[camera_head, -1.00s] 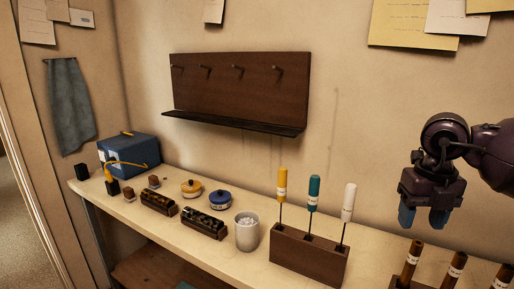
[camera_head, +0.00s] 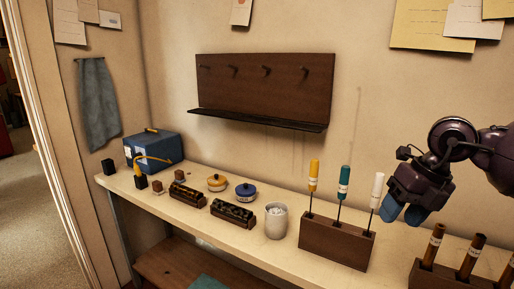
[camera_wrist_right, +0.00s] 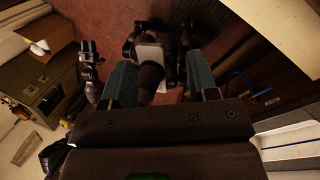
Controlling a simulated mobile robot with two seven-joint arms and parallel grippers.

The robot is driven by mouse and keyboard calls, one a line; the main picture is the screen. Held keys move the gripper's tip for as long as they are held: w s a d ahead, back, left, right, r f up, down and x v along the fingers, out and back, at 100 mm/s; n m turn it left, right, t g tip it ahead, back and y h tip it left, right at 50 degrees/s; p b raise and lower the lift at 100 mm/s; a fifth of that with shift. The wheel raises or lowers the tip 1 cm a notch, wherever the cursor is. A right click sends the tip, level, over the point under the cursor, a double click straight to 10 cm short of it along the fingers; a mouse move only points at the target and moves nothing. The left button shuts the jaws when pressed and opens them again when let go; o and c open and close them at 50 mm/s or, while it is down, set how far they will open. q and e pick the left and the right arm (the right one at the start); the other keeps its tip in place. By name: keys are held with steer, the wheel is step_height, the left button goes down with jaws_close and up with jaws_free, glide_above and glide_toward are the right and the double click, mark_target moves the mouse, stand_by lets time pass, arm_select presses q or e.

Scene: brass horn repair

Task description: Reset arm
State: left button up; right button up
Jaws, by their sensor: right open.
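My right gripper (camera_head: 405,214) hangs at the right of the head view, its blue fingers pointing down. It is in front of the wall, close to the right of the white-handled tool (camera_head: 376,190) in the picture. In the right wrist view the two blue fingers (camera_wrist_right: 159,62) stand apart, with nothing held between them. Dark parts of my own body show behind them.
A wooden block (camera_head: 336,245) holds yellow, teal and white-handled tools. Another block (camera_head: 428,277) holds brown-handled tools. A cup (camera_head: 276,223), two lidded pots, small trays and a blue box (camera_head: 160,151) stand on the bench. A pegged wall rack (camera_head: 265,88) is empty.

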steer(key=w+a+r+m+t+y, duration=0.1)
steer(key=w+a+r+t+y, duration=0.2)
steer(key=a+y, duration=0.5)
steer(key=w+a+r+m+t+y, duration=0.1)
steer(key=a+r+m+t+y, duration=0.15)
steer(key=a+r+y, duration=0.4)
steer(key=d+f+m+t+h, duration=0.4)
steer(key=f+m+t+h, duration=0.15)
steer(key=f+m, duration=0.65)
steer(key=d+f+m+t+h, duration=0.55)
steer(key=f+m, duration=0.55)
steer(key=f, duration=0.3)
steer(key=s+d+f+m+g+h, duration=0.2)
steer(key=s+f+m+g+h, duration=0.1)
steer(key=s+f, duration=0.9)
steer(key=s+d+f+m+g+h, duration=0.2)
steer(key=s+f+m, duration=0.4)
steer(key=s+f, duration=0.6)
steer(key=shift+s+d+g+h, duration=0.35)
steer(key=shift+s+g+h, duration=0.3)
steer(key=shift+s+h, duration=0.45)
steer(key=shift+s+f+m, duration=0.1)
steer(key=shift+s+m, duration=0.05)
steer(key=shift+m, duration=0.1)
